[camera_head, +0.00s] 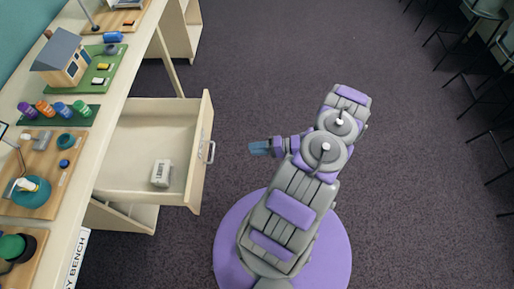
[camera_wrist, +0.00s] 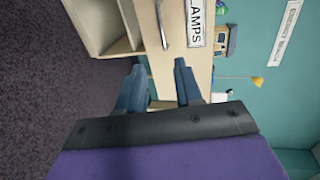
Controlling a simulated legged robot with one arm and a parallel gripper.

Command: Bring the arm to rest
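My arm is folded over the purple round base in the head view, and its links are grey and purple. My gripper (camera_head: 258,148) points left, toward the open drawer, with a gap of floor between it and the drawer handle. In the wrist view my gripper (camera_wrist: 158,82) shows two blue fingers spread apart with nothing held between them.
An open drawer (camera_head: 150,113) juts from the bench at left, holding a small white labelled box (camera_head: 160,173). Its metal handle (camera_head: 210,152) faces me. The bench top carries a model house (camera_head: 68,59) and several project boards. Dark stools (camera_head: 485,8) stand far right. The carpet between is clear.

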